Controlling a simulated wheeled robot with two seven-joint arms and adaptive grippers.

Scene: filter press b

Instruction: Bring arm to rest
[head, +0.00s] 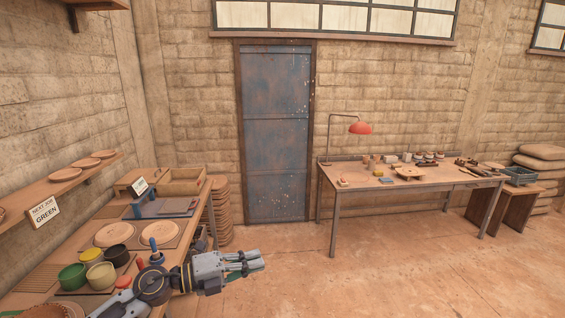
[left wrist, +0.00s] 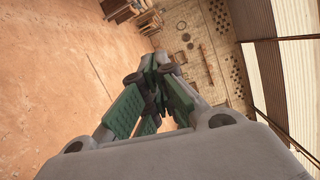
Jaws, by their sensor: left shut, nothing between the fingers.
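My left gripper (head: 262,260) reaches out past the right edge of the left workbench, over the open floor, pointing right in the head view. Its green-padded fingers are shut with nothing between them; the fingers also show in the left wrist view (left wrist: 152,90). It touches nothing that I can see. My right gripper is in neither view.
The left workbench (head: 70,250) carries a green pot (head: 72,277), a yellow pot (head: 100,276), a black pot (head: 117,255) and round boards (head: 114,234). A sign (head: 44,212) reads "NEXT JOB GREEN". A worktable (head: 440,190) with a red lamp (head: 360,128) stands farther back. The floor (head: 400,275) between is clear.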

